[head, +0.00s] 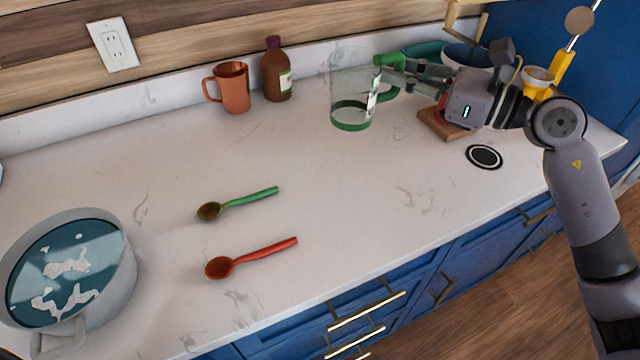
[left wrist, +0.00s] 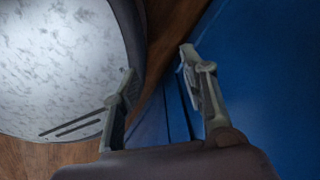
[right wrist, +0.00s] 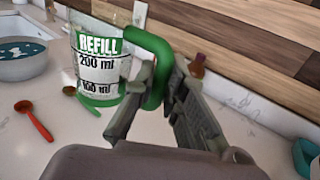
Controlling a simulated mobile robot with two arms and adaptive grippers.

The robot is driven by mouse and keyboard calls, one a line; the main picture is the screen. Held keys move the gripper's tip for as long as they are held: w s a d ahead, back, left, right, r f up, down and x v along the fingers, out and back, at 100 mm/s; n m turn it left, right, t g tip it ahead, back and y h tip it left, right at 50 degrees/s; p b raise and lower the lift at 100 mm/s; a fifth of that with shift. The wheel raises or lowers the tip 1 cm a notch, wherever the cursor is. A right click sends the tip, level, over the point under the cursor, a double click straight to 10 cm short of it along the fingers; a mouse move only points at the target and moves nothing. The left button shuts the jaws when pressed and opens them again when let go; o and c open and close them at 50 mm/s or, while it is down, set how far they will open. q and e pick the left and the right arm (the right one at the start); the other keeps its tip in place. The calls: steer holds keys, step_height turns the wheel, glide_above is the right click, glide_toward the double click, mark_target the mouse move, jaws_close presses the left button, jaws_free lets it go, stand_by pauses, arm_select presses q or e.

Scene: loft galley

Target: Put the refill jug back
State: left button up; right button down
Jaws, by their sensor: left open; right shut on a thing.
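The refill jug (head: 345,101) is clear, with a green base, green handle and a REFILL label with ml marks. It is upright at the back of the counter and also shows in the right wrist view (right wrist: 98,62). My right gripper (head: 382,76) is shut on its green handle (right wrist: 158,62), from the jug's right side. I cannot tell whether the base touches the counter. My left gripper (left wrist: 158,64) is open and empty in the left wrist view, beside a blue cabinet front and away from the jug. It is not in the head view.
An orange mug (head: 234,88) and a brown bottle (head: 276,72) stand left of the jug. A pot (head: 122,262), a green spoon (head: 240,201) and a red spoon (head: 252,257) lie nearer. A wooden board (head: 430,120) and black disc (head: 484,157) are at right. The counter's middle is clear.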

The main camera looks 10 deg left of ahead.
steer(key=f, duration=1.2)
steer(key=d+f+p, duration=0.1)
steer(key=f, duration=0.6)
steer(key=shift+s+f, duration=0.1)
steer(key=shift+s, duration=0.1)
steer(key=shift+f, duration=0.2)
steer(key=shift+d, duration=0.1)
steer(key=shift+f, duration=0.15)
steer(key=c, duration=1.6)
jaws_free()
steer(key=shift+c, duration=0.2)
arm_select(q)
steer(key=d, duration=0.1)
steer(key=d+r, duration=0.1)
steer(key=shift+s+d, duration=0.35)
